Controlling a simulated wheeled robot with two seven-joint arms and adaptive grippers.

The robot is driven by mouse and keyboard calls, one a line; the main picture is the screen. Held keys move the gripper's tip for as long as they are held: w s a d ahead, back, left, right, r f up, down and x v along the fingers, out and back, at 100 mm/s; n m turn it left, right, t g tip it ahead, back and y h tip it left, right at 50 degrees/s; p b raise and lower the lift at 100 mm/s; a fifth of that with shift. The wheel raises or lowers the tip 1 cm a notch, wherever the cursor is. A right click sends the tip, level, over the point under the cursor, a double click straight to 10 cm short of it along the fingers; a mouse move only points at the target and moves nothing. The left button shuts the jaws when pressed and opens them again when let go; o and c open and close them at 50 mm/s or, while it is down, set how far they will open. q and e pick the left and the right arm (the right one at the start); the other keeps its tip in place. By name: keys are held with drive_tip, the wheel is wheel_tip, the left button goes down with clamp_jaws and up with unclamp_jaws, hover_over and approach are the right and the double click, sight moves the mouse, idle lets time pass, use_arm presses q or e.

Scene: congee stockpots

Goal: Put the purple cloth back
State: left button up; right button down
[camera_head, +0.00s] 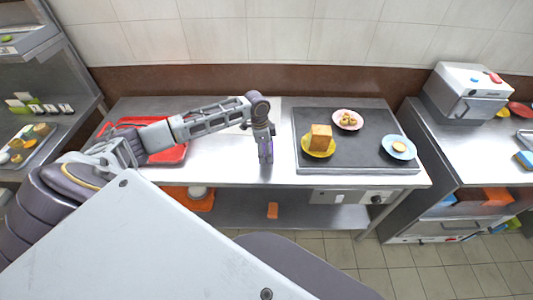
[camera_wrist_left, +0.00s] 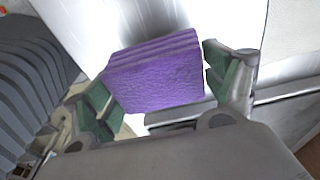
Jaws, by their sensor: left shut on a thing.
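The purple cloth (camera_wrist_left: 155,75) is a folded, thick, textured block in the left wrist view. My left gripper (camera_wrist_left: 158,95) is shut on it, with a green-padded finger on each side. In the head view my left gripper (camera_head: 266,153) points down over the steel counter (camera_head: 230,170), left of the dark griddle plate; only a sliver of purple shows there between the fingers. Whether the cloth touches the counter cannot be told. My right gripper is not in view.
A red tray (camera_head: 180,153) lies on the counter under my left forearm. The dark plate (camera_head: 350,162) at right holds a yellow plate (camera_head: 318,152) with bread, a pink plate (camera_head: 347,127) and a blue plate (camera_head: 398,157). Bare counter lies around my gripper.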

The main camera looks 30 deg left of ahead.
use_arm(q)
drive_tip(key=shift+f, duration=1.2)
drive_tip(key=shift+f, duration=0.1)
drive_tip(key=o, duration=0.9)
drive_tip(key=shift+c, duration=0.2)
drive_tip(key=shift+s+a+r, duration=0.15)
drive_tip(key=shift+a+r, duration=0.1)
drive_tip(key=shift+r, duration=1.75)
drive_tip(key=shift+s+a+r, duration=0.15)
drive_tip(key=shift+a+r, duration=0.1)
drive_tip(key=shift+r, duration=1.8)
drive_tip(key=shift+s+a+r, duration=0.15)
drive_tip(key=shift+a+r, duration=0.1)
drive_tip(key=shift+r, duration=1.75)
